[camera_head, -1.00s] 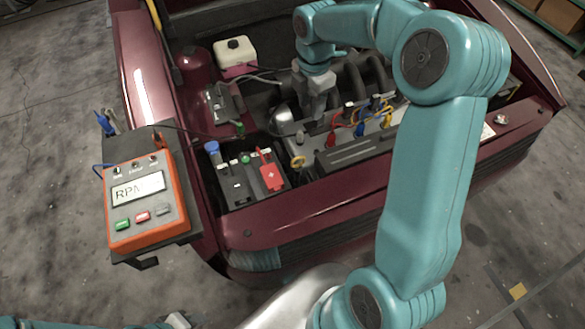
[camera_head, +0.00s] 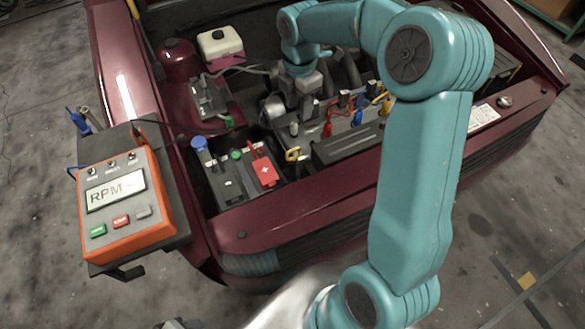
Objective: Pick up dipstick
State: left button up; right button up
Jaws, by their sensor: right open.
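The dipstick shows as a yellow ring handle (camera_head: 293,154) standing in the engine bay, between the battery and the engine block. The rest of it is hidden below. My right gripper (camera_head: 301,118) points down over the engine, just behind and above the ring, open and apart from it. Its fingers are small and partly lost against the grey engine parts. A small grey piece at the bottom edge, left of centre, looks like part of my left gripper (camera_head: 175,324); its jaws cannot be made out.
A battery with a red terminal cover (camera_head: 263,170) sits left of the ring. The engine block (camera_head: 348,147) with coloured plugs is to its right. An orange RPM meter (camera_head: 125,205) sits at the left fender. The dark red front edge (camera_head: 300,206) of the car runs in front.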

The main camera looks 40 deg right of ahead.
send_near(300, 148)
jog(key=f, duration=0.3)
jog(key=w+f, duration=0.1)
jog(key=f, duration=0.1)
jog(key=shift+f, duration=0.15)
jog(key=f, duration=0.5)
jog(key=shift+s+d+f+p, duration=0.15)
jog(key=shift+s+f+p, duration=0.1)
jog(key=shift+f+p, duration=0.05)
grip_shut()
